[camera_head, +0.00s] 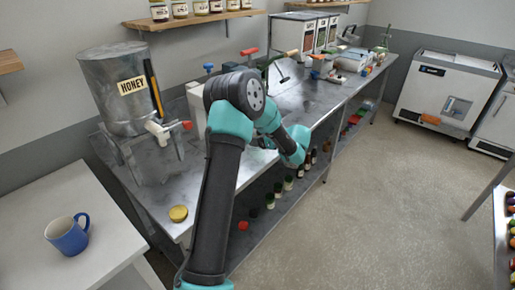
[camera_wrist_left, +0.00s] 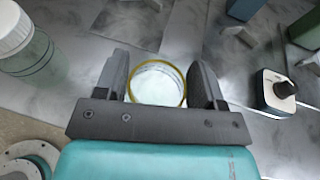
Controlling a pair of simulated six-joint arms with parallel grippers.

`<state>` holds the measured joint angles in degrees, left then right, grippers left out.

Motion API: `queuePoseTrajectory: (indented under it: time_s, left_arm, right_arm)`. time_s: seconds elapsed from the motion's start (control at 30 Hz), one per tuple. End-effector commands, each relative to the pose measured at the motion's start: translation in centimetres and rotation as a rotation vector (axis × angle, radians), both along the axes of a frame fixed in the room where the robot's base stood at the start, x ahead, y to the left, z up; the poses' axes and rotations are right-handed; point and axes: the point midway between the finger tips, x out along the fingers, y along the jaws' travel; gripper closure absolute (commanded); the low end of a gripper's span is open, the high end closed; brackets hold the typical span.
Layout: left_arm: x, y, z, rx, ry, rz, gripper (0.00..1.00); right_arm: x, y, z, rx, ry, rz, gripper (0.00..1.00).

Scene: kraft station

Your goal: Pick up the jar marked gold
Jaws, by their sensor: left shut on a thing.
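In the left wrist view, a round clear jar (camera_wrist_left: 157,88) with a gold-coloured rim sits between the two dark fingers of my left gripper (camera_wrist_left: 160,74). The fingers are shut on its sides. No lettering on this jar is visible from above, so I cannot read a mark. In the head view my left arm crosses the steel bench (camera_head: 163,190), and the held jar is hidden or too small to tell. My right gripper is not in view.
A glass jar with a white lid (camera_wrist_left: 14,28) stands at the left in the wrist view. A honey tank (camera_head: 112,95), a yellow lid-like disc (camera_head: 178,213) and a blue mug (camera_head: 68,235) stand left of my arm. Several bottles (camera_head: 289,183) fill the lower shelf.

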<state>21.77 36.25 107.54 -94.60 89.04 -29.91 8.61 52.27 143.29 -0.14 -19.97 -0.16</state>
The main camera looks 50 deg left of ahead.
Motion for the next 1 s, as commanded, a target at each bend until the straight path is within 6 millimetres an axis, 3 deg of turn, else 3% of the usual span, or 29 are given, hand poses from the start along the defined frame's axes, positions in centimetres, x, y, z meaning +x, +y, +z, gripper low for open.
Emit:
queuePoseTrajectory:
  time_s: [0.37, 0.73, 1.0]
  left_arm:
    - [0.0, 0.0, 0.0, 0.0, 0.0, 0.0, 0.8]
    - [0.0, 0.0, 0.5, 0.0, -0.001, 0.0, 0.8]
    - [0.1, 0.0, 3.1, 0.001, -0.003, 0.0, 0.8]
  right_arm:
    - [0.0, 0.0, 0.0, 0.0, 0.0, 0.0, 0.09]
    - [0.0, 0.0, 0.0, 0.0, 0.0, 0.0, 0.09]
    - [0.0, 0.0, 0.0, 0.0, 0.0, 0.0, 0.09]
